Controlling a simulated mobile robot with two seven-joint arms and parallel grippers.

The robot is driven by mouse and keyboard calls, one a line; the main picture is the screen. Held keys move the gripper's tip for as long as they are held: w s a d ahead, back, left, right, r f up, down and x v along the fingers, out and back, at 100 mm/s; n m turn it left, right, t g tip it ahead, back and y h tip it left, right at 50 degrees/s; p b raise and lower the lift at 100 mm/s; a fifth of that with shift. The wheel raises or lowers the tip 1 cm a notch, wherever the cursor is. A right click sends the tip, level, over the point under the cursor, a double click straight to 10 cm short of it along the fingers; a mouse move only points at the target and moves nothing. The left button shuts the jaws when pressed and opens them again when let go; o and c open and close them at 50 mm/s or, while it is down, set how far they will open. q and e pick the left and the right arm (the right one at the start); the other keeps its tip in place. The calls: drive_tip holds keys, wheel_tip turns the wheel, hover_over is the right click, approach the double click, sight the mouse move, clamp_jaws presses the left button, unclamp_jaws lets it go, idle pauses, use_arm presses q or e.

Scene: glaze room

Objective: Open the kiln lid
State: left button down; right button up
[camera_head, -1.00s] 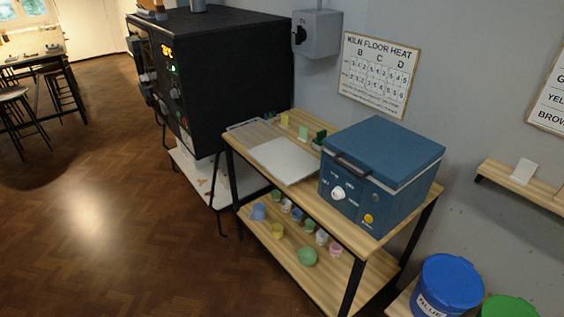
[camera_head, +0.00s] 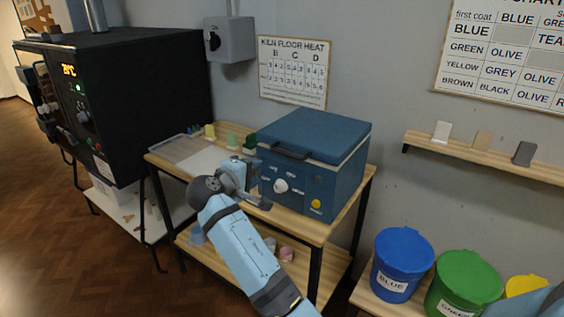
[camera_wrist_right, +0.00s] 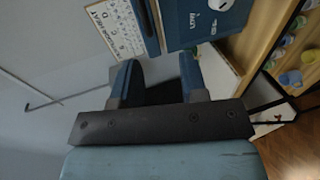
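The small blue kiln (camera_head: 300,185) stands on a wooden table against the wall. Its blue lid (camera_head: 320,135) is down flat, with a dark handle (camera_head: 290,152) along the front edge. The front has a white dial and a yellow button. My right gripper (camera_head: 262,185) is just in front of the kiln's left front, below handle height. In the right wrist view its two fingers (camera_wrist_right: 158,68) are apart with nothing between them. The kiln front (camera_wrist_right: 207,18) shows beyond them, at the top. Whether the gripper touches the kiln is unclear. My left gripper is out of view.
A large black kiln (camera_head: 140,95) stands at the left. Small pots sit on the table's lower shelf, partly hidden by my arm. Blue (camera_head: 402,262) and green (camera_head: 463,285) buckets stand at the right, below a wall shelf (camera_head: 490,157).

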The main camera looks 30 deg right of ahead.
sight(281, 153)
drive_tip(key=shift+m+g+h, duration=0.3)
drive_tip(key=shift+g, duration=0.1)
drive_tip(key=x, duration=0.4)
drive_tip(key=r+x, duration=0.1)
drive_tip(key=x, duration=0.4)
drive_tip(key=r+p+x, duration=0.1)
drive_tip(key=x, duration=0.3)
drive_tip(key=shift+w+d, duration=0.15)
drive_tip(key=shift+d, duration=0.35)
drive_tip(key=shift+c, duration=0.3)
clamp_jaws()
